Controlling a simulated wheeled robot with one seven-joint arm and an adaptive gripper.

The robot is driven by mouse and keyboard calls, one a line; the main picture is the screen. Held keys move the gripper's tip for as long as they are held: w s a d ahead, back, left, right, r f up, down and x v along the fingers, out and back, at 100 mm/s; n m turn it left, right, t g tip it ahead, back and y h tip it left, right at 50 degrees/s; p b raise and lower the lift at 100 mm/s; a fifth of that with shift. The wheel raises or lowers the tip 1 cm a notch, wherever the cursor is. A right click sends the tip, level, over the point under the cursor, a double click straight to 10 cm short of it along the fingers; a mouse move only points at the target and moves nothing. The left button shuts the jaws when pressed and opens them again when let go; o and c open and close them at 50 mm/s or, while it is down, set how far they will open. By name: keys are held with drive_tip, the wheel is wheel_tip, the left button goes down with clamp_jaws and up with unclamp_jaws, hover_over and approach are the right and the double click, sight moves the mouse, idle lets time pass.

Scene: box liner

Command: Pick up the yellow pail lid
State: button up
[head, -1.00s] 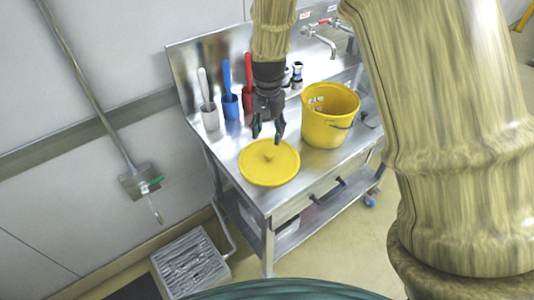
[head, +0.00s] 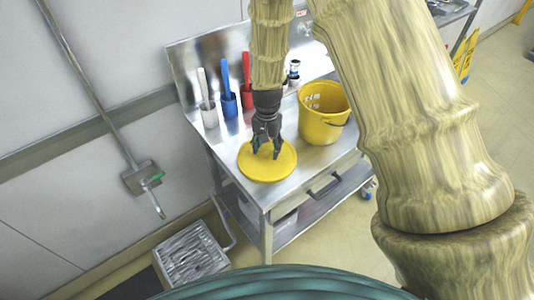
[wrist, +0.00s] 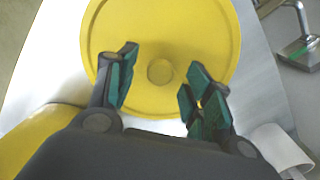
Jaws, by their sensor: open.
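The yellow pail lid (head: 266,171) lies flat on the steel table near its front left corner, with a round knob in its middle. The lid also shows in the wrist view (wrist: 160,30), with its knob (wrist: 160,72) between and a little beyond my fingertips. My gripper (head: 266,154) is open, pointing down over the lid; in the head view it hides the knob. I cannot tell the exact height of the fingertips above the lid.
A yellow pail (head: 323,120) stands on the table right of the lid. White, blue (head: 229,103) and red holders with upright handles stand along the back left. A steel wall rises behind the table (head: 300,188). A grate (head: 190,255) lies on the floor at left.

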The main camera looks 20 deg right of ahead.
drive_tip(key=shift+f, duration=1.05)
drive_tip(key=shift+c, duration=0.2)
clamp_jaws()
